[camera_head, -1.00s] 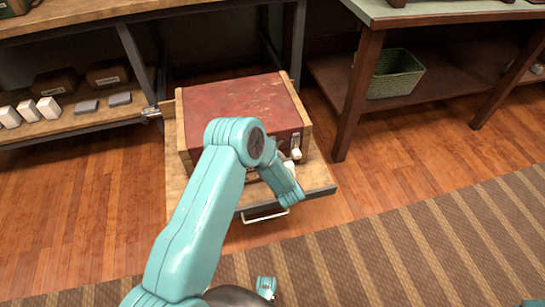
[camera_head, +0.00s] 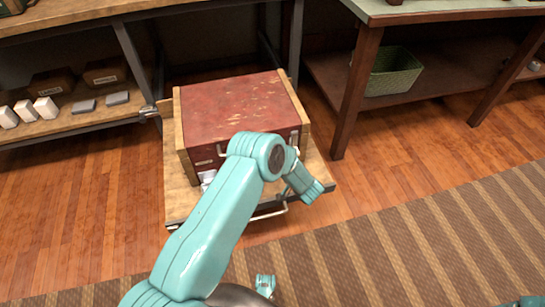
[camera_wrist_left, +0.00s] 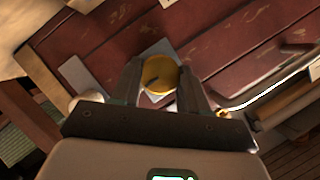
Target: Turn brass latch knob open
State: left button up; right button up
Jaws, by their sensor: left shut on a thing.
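A red wooden chest (camera_head: 235,105) with pale wood edges sits on a low wooden platform (camera_head: 180,205) in the head view. In the left wrist view, a round brass latch knob (camera_wrist_left: 160,72) with a dark mark on its face stands before a grey plate (camera_wrist_left: 178,55) on the red boards. My left gripper (camera_wrist_left: 163,85) has one finger on each side of the knob and is shut on it. In the head view my left arm covers part of the chest's front, and the knob and fingers cannot be made out. My right gripper is not in view.
A curved metal handle (camera_wrist_left: 270,88) lies right of the knob in the wrist view. A shelf (camera_head: 60,120) with small boxes stands left. A table (camera_head: 360,80) with a green basket (camera_head: 393,72) stands right. Open floor (camera_head: 420,150) and a striped rug (camera_head: 430,250) lie in front.

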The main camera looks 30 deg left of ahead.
pick_arm(q)
jog(key=shift+m, duration=0.3)
dwell(0.4)
jog(key=o, duration=1.1)
jog(key=shift+c, duration=0.2)
jog(key=p+v, duration=0.4)
jog(key=v, duration=1.2)
jog(key=shift+d+f, duration=0.2)
jog(key=shift+d, duration=0.05)
